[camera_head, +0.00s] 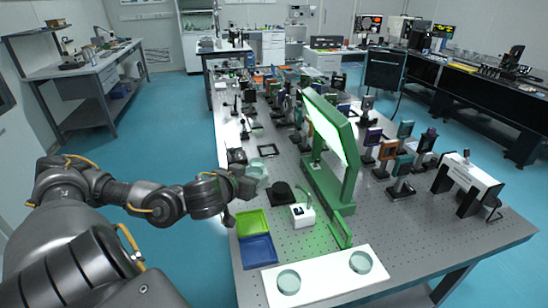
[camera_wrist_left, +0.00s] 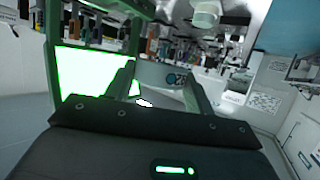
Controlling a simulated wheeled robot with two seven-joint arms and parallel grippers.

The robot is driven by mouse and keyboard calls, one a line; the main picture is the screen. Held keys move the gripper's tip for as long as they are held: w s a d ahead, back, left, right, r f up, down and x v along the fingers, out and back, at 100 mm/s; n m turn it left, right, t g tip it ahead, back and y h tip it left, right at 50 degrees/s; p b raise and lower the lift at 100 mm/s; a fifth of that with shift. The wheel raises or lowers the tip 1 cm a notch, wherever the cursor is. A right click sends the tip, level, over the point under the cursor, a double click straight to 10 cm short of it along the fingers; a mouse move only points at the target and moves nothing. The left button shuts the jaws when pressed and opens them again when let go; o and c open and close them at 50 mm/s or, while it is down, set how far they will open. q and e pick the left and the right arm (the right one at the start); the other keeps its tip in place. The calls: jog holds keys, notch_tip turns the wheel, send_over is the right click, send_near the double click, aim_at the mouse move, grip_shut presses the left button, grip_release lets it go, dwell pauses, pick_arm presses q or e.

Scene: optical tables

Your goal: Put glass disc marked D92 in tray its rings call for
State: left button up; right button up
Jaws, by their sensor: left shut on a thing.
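My left gripper (camera_head: 248,186) is shut on a pale clear glass disc (camera_head: 257,173), held above the left edge of the table. In the left wrist view the disc (camera_wrist_left: 158,76) shows between the two fingers (camera_wrist_left: 160,85), with a dark marking too small to read. The yellow-green tray (camera_head: 253,222) and the blue tray (camera_head: 258,251) lie side by side at the table's left edge, both empty. Two more glass discs (camera_head: 288,281) (camera_head: 360,262) lie on a white mat (camera_head: 325,275) at the near end. My right gripper is out of view.
A green frame with a bright lit panel (camera_head: 325,125) stands right of the gripper; the panel (camera_wrist_left: 90,78) also fills the left of the wrist view. Several optic mounts crowd the table beyond.

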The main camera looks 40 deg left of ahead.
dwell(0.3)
pick_arm(q)
jog(key=shift+s+a+f, duration=0.35)
jog(key=shift+a+f, duration=0.25)
jog(key=shift+a, duration=0.1)
jog(key=shift+s+a+f, duration=0.1)
jog(key=shift+f, duration=0.65)
jog(key=w+d+f, duration=0.1)
jog(key=w+d, duration=0.4)
jog(key=d, duration=0.4)
jog(key=w+d+r+m+h, duration=0.1)
jog(key=w+d+r, duration=0.1)
jog(key=d+r, duration=0.3)
jog(key=w+d+r+m+h, duration=0.2)
jog(key=d+r, duration=0.4)
jog(key=d, duration=0.3)
jog(key=shift+w+d+r+t, duration=0.2)
jog(key=shift+w+t, duration=0.1)
jog(key=shift+w, duration=0.55)
